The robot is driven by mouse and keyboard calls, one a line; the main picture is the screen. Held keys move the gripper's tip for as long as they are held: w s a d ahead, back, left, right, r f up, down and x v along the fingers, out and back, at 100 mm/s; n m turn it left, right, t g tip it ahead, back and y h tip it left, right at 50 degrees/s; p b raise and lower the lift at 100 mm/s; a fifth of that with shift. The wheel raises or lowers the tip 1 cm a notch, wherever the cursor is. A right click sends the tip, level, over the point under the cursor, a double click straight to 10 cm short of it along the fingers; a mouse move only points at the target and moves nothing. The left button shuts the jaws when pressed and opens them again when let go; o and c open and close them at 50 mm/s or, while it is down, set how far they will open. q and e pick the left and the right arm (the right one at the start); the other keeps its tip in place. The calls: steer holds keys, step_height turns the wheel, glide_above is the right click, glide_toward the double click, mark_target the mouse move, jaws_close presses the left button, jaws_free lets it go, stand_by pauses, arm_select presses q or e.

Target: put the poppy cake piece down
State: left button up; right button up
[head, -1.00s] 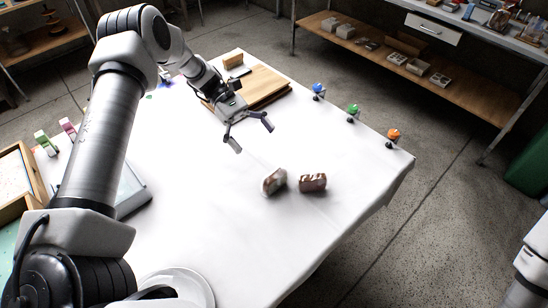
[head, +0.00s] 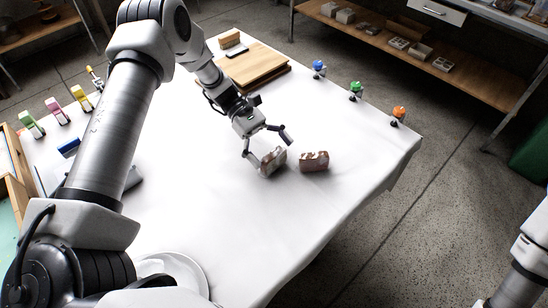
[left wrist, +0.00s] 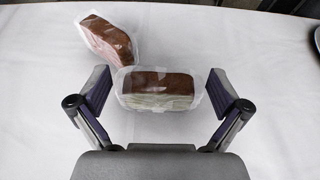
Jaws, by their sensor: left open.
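Two wrapped cake pieces lie on the white table; I cannot tell from a label which is the poppy one. The left piece (head: 273,161) stands between the fingers of my left gripper (head: 269,149). In the left wrist view this piece (left wrist: 158,88) has a brown top and a pale greenish side, with the open fingers (left wrist: 158,92) on either side and small gaps visible. The other piece (head: 314,161) lies just to the right. It shows at upper left in the left wrist view (left wrist: 108,40), brown with a pinkish side. My right gripper is out of view.
A wooden board (head: 252,66) lies at the back of the white table (head: 215,185). Blue, green and orange-topped items (head: 356,91) stand along the far right edge. A white plate (head: 178,270) is at the front. The table is clear around the pieces.

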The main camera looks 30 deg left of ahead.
arm_select(q)
steer(key=shift+d, duration=0.15)
steer(key=c, duration=0.6)
